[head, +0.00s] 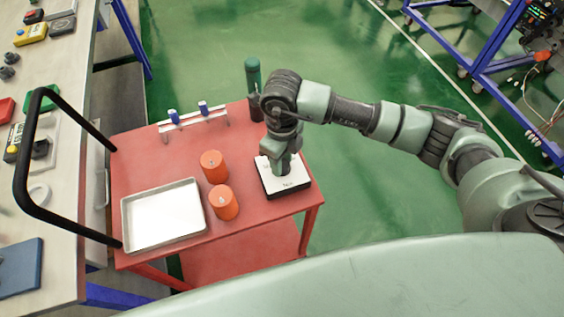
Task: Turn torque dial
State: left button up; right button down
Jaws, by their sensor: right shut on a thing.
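A small box with a white top and black base (287,186) sits at the right side of the red cart top. The print on its top is too small to read. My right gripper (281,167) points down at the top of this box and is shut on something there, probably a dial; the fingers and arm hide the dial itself. My left gripper is not in the head view.
The red cart (150,162) also carries a silver tray (127,228), two orange cylinders (223,203), a small rack with blue parts (192,119) and a dark green bottle-like object (253,75). A black handle (20,170) rises on the left, beside a cluttered workbench (75,110).

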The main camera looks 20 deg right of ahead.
jog(key=m+b, duration=0.1)
jog(key=m, duration=0.3)
jog(key=shift+m, duration=0.3)
jog(key=shift+w+r+m+b, duration=0.1)
jog(key=shift+m+b, duration=0.55)
jog(key=shift+m, duration=1.15)
jog(key=c, duration=0.9)
grip_release()
jog(key=shift+c, duration=0.2)
notch_tip(320, 180, up, 8)
jog(key=shift+f+b, duration=0.1)
jog(key=shift+b, duration=0.55)
